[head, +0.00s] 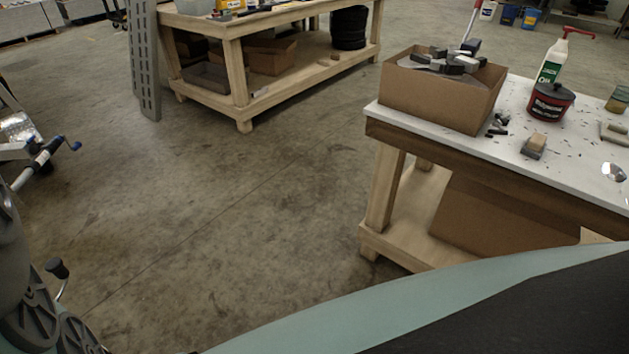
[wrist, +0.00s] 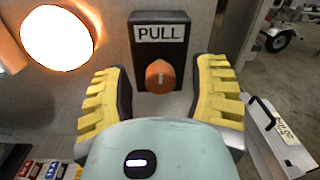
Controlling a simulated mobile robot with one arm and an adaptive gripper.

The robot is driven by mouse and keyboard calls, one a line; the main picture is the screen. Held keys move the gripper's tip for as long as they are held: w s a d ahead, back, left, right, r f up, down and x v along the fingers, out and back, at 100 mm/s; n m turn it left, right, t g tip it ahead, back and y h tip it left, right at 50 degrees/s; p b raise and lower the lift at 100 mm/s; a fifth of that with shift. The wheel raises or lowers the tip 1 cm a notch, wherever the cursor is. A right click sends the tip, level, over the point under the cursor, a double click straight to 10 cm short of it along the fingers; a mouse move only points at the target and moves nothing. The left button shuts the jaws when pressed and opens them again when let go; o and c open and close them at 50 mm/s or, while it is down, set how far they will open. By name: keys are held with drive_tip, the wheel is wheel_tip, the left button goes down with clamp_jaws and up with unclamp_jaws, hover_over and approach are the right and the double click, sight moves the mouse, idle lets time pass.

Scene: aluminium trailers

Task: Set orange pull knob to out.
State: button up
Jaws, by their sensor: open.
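The orange pull knob (wrist: 160,77) shows in the wrist view, on a dark plate with a white label reading PULL (wrist: 160,33). The plate is fixed to a grey panel. The knob carries a short pale mark on its face. My gripper (wrist: 160,92) is open, with one yellow ribbed finger on each side of the knob. Gaps show between the knob and both fingers, so neither visibly touches it. I cannot tell how far the knob stands out from the plate. The knob does not show in the head view.
A bright round lamp (wrist: 58,38) is left of the plate, and a silver case (wrist: 280,135) is at the right. In the head view, a workbench (head: 510,148) bears a cardboard box (head: 435,100) and bottles. A wooden table (head: 232,55) stands behind open concrete floor (head: 230,190).

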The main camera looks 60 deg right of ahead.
drive_tip(key=shift+a, duration=0.35)
drive_tip(key=shift+o, duration=0.4)
clamp_jaws()
